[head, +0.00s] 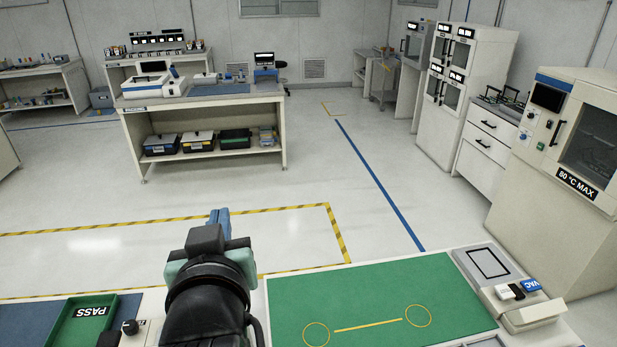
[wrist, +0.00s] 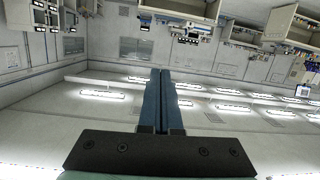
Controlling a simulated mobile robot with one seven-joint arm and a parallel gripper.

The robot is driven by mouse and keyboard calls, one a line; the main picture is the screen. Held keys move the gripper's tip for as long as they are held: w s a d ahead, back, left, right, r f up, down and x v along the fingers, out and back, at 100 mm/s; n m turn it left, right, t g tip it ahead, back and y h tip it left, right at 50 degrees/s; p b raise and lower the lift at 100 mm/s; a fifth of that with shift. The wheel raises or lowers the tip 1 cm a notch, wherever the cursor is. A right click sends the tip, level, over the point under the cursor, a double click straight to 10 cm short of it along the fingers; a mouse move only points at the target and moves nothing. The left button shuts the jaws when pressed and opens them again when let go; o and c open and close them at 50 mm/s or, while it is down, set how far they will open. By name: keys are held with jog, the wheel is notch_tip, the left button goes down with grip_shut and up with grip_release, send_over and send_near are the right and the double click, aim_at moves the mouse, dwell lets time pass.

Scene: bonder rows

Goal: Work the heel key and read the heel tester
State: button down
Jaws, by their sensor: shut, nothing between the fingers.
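My gripper (head: 219,218) is raised above the far edge of the near bench, in the lower middle of the head view. In the wrist view its two blue fingers (wrist: 160,98) lie together, shut and empty, pointing out into the room. I cannot make out a label naming the heel key or the heel tester in either view. A small unit (head: 519,292) with a black and a white key and a blue VAC label is at the right end of the near bench. A black knob (head: 130,327) sits at the bench's left, partly beside my arm.
The near bench has a green mat (head: 375,285) with yellow circles and a green PASS tray (head: 65,325). A far bench (head: 205,101) holds instruments and bins. A beige oven (head: 558,190) marked 80 °C MAX and white cabinets (head: 462,85) line the right. The floor between is clear.

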jog(key=s+d+r+m+t+h+b, duration=0.1)
jog(key=s+d+r+t, duration=0.2)
jog(key=r, duration=0.5)
jog(key=s+d+r+m+t+h+b, duration=0.1)
jog(key=s+d+r+t, duration=0.3)
jog(key=r, duration=0.5)
jog(key=s+d+r+m+t+h+b, duration=0.1)
jog(key=s+d+r+t+h, duration=0.1)
jog(key=d+r+t, duration=0.3)
notch_tip(320, 180, up, 4)
jog(key=shift+s+d+r+m+t, duration=0.1)
jog(key=shift+s+d+m+t, duration=0.25)
jog(key=shift+s+d, duration=0.5)
jog(key=shift+w, duration=0.1)
